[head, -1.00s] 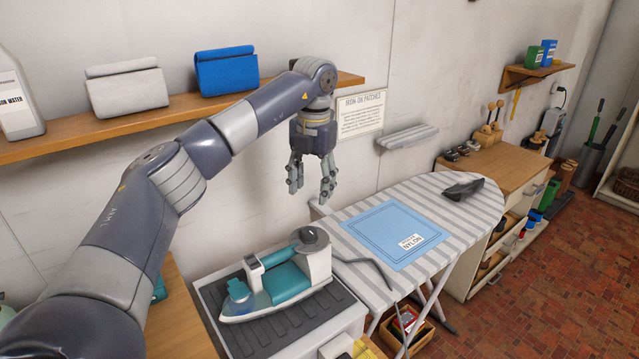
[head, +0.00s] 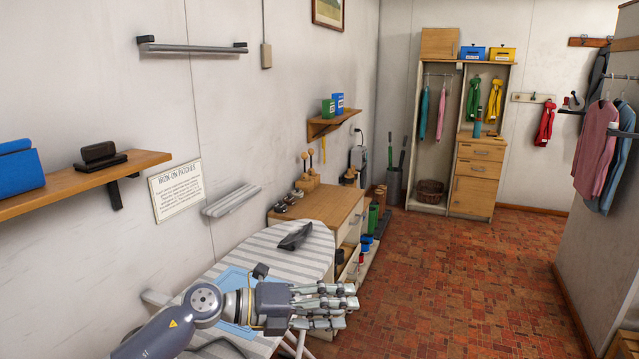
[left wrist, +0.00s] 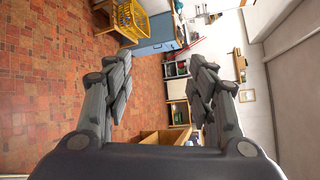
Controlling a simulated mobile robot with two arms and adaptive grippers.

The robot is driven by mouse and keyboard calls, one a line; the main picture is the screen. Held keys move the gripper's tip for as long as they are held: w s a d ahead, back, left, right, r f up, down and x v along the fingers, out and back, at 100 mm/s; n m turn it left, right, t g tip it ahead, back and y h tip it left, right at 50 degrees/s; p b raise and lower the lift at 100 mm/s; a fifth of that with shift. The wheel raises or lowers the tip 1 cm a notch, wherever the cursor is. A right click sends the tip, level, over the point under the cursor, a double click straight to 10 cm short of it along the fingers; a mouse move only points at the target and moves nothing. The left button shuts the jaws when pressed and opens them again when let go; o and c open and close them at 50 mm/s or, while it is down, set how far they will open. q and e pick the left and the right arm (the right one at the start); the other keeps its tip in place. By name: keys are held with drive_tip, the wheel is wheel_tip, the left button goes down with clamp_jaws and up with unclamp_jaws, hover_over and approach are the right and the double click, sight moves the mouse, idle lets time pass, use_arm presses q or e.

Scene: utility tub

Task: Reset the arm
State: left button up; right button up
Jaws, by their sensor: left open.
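My left gripper (head: 322,306) is at the bottom middle of the head view, stretched out to the right over the front part of the ironing board (head: 252,247). Its fingers point right, towards the open floor. In the left wrist view its fingers (left wrist: 160,95) stand apart with nothing between them. It hides part of the board and of the blue cloth (head: 235,279) on it. My right gripper is not in view.
A dark grey object (head: 295,236) lies at the board's far end. A wooden cabinet (head: 325,205) stands behind it. A wall shelf (head: 75,183) is at the left. The red tiled floor (head: 450,270) is clear at the right.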

use_arm(q)
wheel_tip(320, 180, up, 4)
drive_tip(key=d+n+t+h, duration=0.1)
drive_tip(key=n+t+h, duration=0.2)
drive_tip(key=n+t, duration=0.15)
drive_tip(key=a+n+t+y, duration=0.55)
drive_tip(key=n+t, duration=0.35)
drive_tip(key=n, duration=0.3)
drive_tip(key=s+a+f+n+g+y, duration=0.1)
drive_tip(key=s+a+f+n+y, duration=0.2)
drive_tip(key=a+f+n+y, duration=0.45)
drive_tip(key=s+a+f+n+g+y, duration=0.2)
drive_tip(key=s+a+f+n+y, duration=0.25)
drive_tip(key=a+f+n, duration=0.45)
drive_tip(key=s+a+f+n+g, duration=0.1)
drive_tip(key=s+f+g, duration=0.5)
drive_tip(key=s, duration=0.6)
drive_tip(key=s+a+f+n+g, duration=0.15)
drive_tip(key=s+f+g, duration=0.5)
drive_tip(key=s, duration=0.65)
wheel_tip(320, 180, down, 29)
drive_tip(key=s, duration=0.2)
drive_tip(key=s+a+f, duration=0.3)
drive_tip(key=s+f, duration=1.2)
drive_tip(key=s, duration=0.1)
drive_tip(key=shift+s+f+g+y, duration=0.15)
drive_tip(key=shift+s+g+y, duration=0.05)
drive_tip(key=shift+g+y, duration=0.15)
